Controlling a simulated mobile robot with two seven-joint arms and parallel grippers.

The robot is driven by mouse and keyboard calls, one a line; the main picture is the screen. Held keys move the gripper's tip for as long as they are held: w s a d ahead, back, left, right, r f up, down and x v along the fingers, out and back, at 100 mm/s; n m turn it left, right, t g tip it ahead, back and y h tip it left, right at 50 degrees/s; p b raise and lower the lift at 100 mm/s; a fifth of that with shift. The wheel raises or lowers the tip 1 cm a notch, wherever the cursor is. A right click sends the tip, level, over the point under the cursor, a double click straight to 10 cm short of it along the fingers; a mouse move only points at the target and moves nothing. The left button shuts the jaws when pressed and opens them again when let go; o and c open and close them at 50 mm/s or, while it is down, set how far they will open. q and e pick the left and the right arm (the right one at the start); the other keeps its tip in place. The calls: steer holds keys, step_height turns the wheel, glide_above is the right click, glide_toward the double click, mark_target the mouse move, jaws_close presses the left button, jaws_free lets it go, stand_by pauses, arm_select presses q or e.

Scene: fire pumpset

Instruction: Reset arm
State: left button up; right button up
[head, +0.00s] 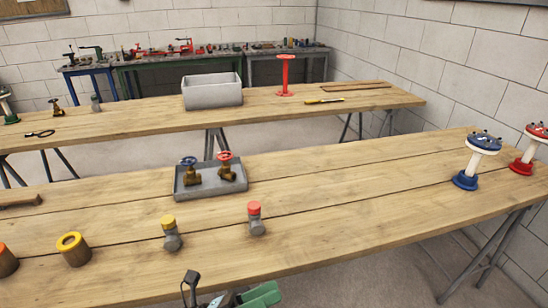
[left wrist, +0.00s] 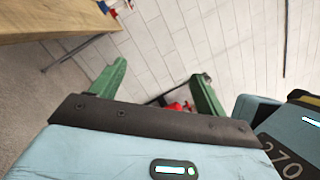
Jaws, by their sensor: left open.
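My left gripper (head: 228,294) shows at the bottom edge of the head view, in front of the near workbench (head: 330,225). Its green fingers stand wide apart in the left wrist view (left wrist: 157,88), with nothing between them but the white wall and a small red thing behind. The gripper is open and empty. Most of the left arm is out of the head view. My right gripper is in neither view.
On the near bench are a grey tray (head: 212,190) with two valves, a yellow-topped fitting (head: 171,235), a red-topped fitting (head: 255,220), and a blue-and-white stand (head: 475,160). A grey box (head: 212,92) and red stand (head: 285,77) are on the far bench.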

arm_select(q)
steer(key=s+a+f+n+t+y+p, duration=0.15)
steer(key=a+f+n+t+y, duration=0.35)
steer(key=n, duration=0.7)
steer(key=s+a+f+n+t+y, duration=0.25)
steer(key=a+f+n+y, duration=0.4)
steer(key=n, duration=0.55)
steer(key=s+a+f+n+g+y, duration=0.2)
steer(key=s+f+n, duration=0.4)
steer(key=s, duration=0.3)
steer(key=s+a+f+n+g+y, duration=0.3)
steer(key=s+a+f+n+g, duration=0.1)
steer(key=s+f+n, duration=0.3)
steer(key=shift+s+a+f+n+y+p, duration=0.2)
steer(key=shift+s+a+n+y+p, duration=0.25)
steer(key=shift+s, duration=0.6)
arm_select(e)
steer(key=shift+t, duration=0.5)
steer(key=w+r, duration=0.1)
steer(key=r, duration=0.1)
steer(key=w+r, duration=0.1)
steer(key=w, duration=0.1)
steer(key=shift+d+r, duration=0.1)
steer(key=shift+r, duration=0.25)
